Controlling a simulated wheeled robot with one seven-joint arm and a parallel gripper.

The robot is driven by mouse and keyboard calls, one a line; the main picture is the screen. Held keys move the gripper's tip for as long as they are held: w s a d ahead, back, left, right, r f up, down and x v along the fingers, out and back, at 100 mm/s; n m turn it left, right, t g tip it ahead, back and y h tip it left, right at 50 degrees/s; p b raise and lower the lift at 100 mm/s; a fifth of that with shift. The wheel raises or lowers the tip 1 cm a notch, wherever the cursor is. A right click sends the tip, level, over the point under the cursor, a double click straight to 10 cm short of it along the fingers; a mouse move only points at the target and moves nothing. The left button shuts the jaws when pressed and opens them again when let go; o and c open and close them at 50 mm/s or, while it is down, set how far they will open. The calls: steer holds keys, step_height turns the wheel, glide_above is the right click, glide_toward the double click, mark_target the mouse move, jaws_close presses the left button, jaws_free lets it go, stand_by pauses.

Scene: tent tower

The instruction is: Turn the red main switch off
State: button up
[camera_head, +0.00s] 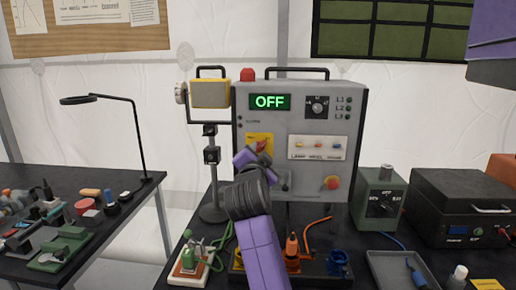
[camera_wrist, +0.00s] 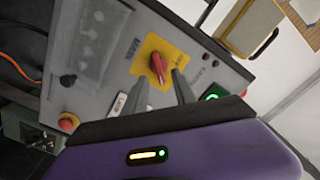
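The red main switch (camera_wrist: 157,66) is a rotary handle on a yellow plate (camera_wrist: 147,48), on the front of a grey control box (camera_head: 215,77). In the head view the yellow plate (camera_head: 257,137) is partly hidden by my gripper (camera_head: 262,160), with some red of the switch (camera_head: 262,145) showing. In the wrist view the two fingers of my gripper (camera_wrist: 160,77) stand apart, their tips just short of or beside the switch; I cannot tell whether they touch it. A green display (camera_head: 270,102) on the box reads OFF.
A red mushroom button (camera_head: 331,183) sits low on the box and a red beacon (camera_head: 247,75) on top. A yellow work lamp (camera_head: 210,94) stands to the left. A green unit (camera_head: 380,195) and a black case (camera_head: 462,205) stand to the right. Connectors and cables crowd the table front.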

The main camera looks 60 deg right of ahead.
mark_target(261, 148)
steer(key=shift+x, duration=1.8)
steer(key=shift+s, duration=0.1)
jaws_close()
